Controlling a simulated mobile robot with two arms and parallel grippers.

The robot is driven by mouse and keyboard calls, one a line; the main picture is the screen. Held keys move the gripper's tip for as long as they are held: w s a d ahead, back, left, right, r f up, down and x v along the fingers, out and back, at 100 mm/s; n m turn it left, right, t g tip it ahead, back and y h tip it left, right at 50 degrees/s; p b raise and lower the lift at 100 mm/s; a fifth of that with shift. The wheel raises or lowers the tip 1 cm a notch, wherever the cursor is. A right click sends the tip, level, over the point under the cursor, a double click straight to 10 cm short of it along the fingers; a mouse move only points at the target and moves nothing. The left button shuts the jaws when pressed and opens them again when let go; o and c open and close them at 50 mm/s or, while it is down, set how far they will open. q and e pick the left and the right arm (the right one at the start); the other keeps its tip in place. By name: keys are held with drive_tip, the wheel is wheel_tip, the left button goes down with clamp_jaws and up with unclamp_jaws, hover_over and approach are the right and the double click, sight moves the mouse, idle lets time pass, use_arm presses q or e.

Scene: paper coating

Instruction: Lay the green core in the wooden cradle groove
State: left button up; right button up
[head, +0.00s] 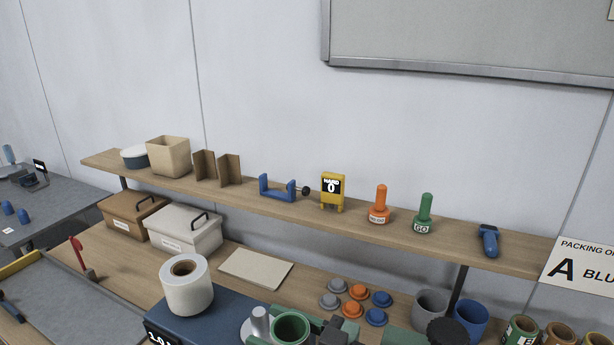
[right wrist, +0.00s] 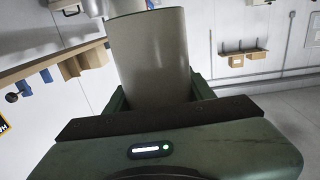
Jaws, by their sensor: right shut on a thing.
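The green core (head: 290,328) is at the bottom of the head view, with its round open end showing. My right gripper (head: 333,328) is shut on it from the right. In the right wrist view the core (right wrist: 153,55) is a broad grey-olive tube between the fingers of my right gripper (right wrist: 158,94), and its lower part is hidden behind the gripper body. I cannot make out the wooden cradle or its groove in either view. My left gripper is not in view.
A white roll (head: 188,288) stands on a dark blue unit (head: 222,318) left of the core. A grey spindle (head: 260,321) stands just beside the core. Several coloured caps (head: 357,291) and cups (head: 430,301) lie behind. A wooden shelf (head: 285,209) crosses the back.

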drive_tip(key=s+d+f+m+t+h+b, duration=0.1)
drive_tip(key=d+f+m+t+h+b, duration=0.2)
drive_tip(key=d+f+m+t+h, duration=0.65)
drive_tip(key=s+d+f+m+h+b, duration=0.1)
drive_tip(key=s+d+f+m+h, duration=0.1)
drive_tip(key=d, duration=0.6)
drive_tip(key=s+d+f+m+t+h+b, duration=0.1)
drive_tip(key=s+d+h+b, duration=0.1)
drive_tip(key=s+d+h, duration=0.3)
drive_tip(key=d, duration=0.3)
drive_tip(key=shift+s+f+m, duration=0.25)
drive_tip(key=shift+f+m, duration=0.1)
